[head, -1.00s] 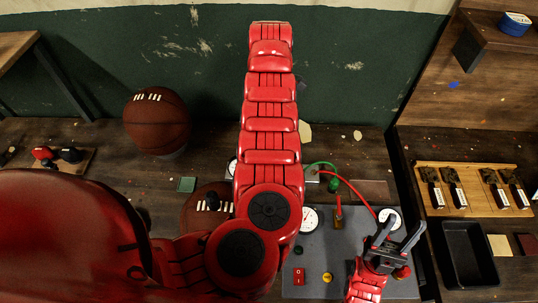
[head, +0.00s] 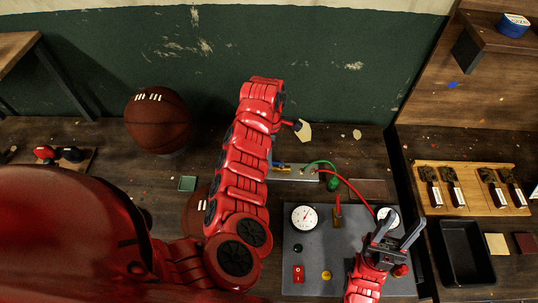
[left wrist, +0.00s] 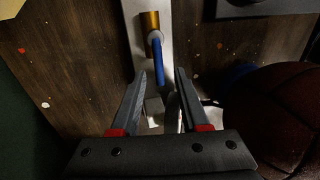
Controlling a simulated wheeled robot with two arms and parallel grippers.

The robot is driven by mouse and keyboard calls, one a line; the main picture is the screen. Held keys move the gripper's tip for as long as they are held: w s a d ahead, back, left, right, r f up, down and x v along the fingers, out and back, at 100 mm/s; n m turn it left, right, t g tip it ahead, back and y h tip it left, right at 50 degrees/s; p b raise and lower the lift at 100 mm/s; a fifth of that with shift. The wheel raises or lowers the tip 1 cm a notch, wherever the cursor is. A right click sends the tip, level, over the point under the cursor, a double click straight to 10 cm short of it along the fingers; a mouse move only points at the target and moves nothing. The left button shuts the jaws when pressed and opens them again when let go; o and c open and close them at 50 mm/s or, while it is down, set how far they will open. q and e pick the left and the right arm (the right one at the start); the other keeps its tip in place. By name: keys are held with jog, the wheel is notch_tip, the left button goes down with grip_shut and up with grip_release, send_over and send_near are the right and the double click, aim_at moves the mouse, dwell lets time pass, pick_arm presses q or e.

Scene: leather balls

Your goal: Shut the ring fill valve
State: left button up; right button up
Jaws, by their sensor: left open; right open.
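A metal manifold block (head: 296,173) lies on the bench behind the grey panel, with a brass valve and blue lever (head: 281,167) at its left end. The left wrist view shows the brass part (left wrist: 150,21) and the blue lever (left wrist: 159,62). My left gripper (left wrist: 161,72) is open, its fingertips either side of the lever's lower end; contact is not clear. In the head view my arm hides this gripper. A second brass valve with a red lever (head: 337,214) stands on the panel. No label shows which is the ring fill valve. My right gripper (head: 402,232) is open above the panel's right side.
The grey panel (head: 318,247) carries gauges (head: 304,217), a red switch (head: 298,273) and buttons. Green and red hoses (head: 350,187) arch behind it. A leather ball (head: 157,121) stands at the left; another ball (head: 196,212) is partly hidden by my arm. A black tray (head: 466,252) is at the right.

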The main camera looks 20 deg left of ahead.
pick_arm(q)
jog(key=shift+f, duration=0.3)
grip_shut()
